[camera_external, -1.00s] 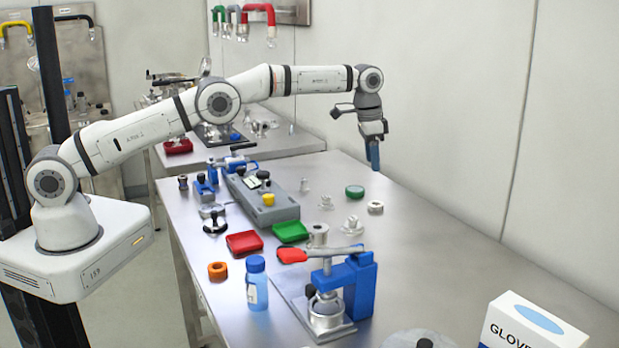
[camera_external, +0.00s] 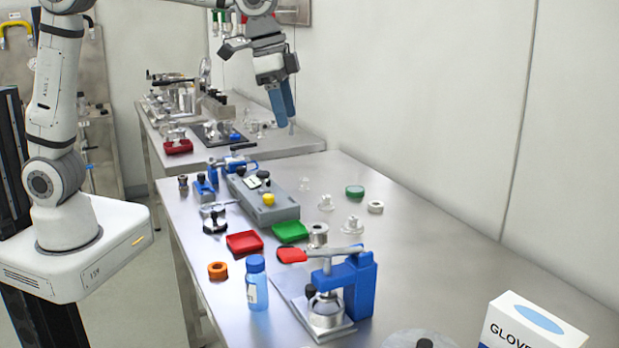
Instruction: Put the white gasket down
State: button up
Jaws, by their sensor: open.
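A white ring (camera_external: 375,207), which looks like the white gasket, lies flat on the bench near its right edge, beside a green ring (camera_external: 354,191). My gripper (camera_external: 284,115) is open, raised above the far part of the bench, pointing down. It is well apart from the white ring, up and to the left of it in the picture. Nothing shows clearly between its blue fingers, which overlap each other from this side.
A blue clamp fixture (camera_external: 358,285), a blue-capped bottle (camera_external: 257,284), an orange ring (camera_external: 217,270), a red tray (camera_external: 244,242) and a green tray (camera_external: 290,231) stand on the near bench. A grey box (camera_external: 262,200) lies behind. A glove box (camera_external: 530,322) stands at front right.

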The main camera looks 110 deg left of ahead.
jog(key=s+d+f, duration=0.2)
jog(key=s+d, duration=0.2)
jog(key=s, duration=0.4)
jog(key=s+d+f+m, duration=0.1)
jog(key=s+d+f, duration=0.2)
jog(key=s, duration=0.6)
jog(key=s+d+f+m+t, duration=0.1)
jog(key=s+d+f, duration=0.2)
jog(key=s+d, duration=0.4)
jog(key=shift+s+d+h, duration=0.2)
jog(key=shift+s+h, duration=0.1)
jog(key=shift+s, duration=0.85)
jog(key=shift+f, duration=0.3)
